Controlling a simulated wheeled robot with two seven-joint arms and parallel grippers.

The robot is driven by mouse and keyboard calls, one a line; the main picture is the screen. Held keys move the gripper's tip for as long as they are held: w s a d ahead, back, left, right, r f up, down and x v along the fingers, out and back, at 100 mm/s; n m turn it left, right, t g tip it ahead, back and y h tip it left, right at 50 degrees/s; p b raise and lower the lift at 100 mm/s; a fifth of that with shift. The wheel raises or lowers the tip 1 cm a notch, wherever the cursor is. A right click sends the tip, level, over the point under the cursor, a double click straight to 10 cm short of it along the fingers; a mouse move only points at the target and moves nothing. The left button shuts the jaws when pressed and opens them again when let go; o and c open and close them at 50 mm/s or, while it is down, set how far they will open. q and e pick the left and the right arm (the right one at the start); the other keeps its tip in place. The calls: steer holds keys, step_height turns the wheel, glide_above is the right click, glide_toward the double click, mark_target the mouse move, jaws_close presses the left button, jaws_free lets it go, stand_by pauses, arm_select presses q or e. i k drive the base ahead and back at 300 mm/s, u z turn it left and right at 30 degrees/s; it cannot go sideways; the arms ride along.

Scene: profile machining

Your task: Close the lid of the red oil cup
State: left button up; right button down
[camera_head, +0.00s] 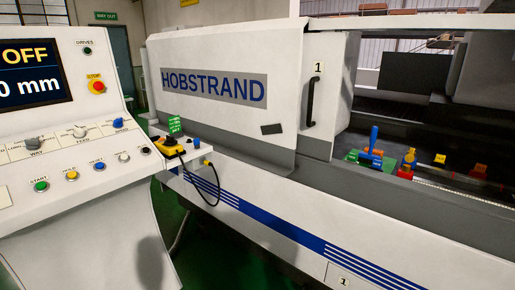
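Several small coloured fittings sit on the ledge of the machine at the right. One is a red block-like fitting (404,173) with a yellow upright part (409,157) above it. Another small red piece (480,168) lies farther right. Either could be the red oil cup; they are too small to tell which, or how a lid stands. Neither of my grippers is in view.
A blue lever (373,139) with green and orange parts stands left of the red fitting. A white machine cover (230,90) with a black handle (310,101) is beside the opening. A control console (75,150) fills the left.

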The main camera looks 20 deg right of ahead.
mark_target(410, 158)
steer(key=z, duration=0.75)
steer(key=i, duration=0.7)
steer(key=z, duration=0.65)
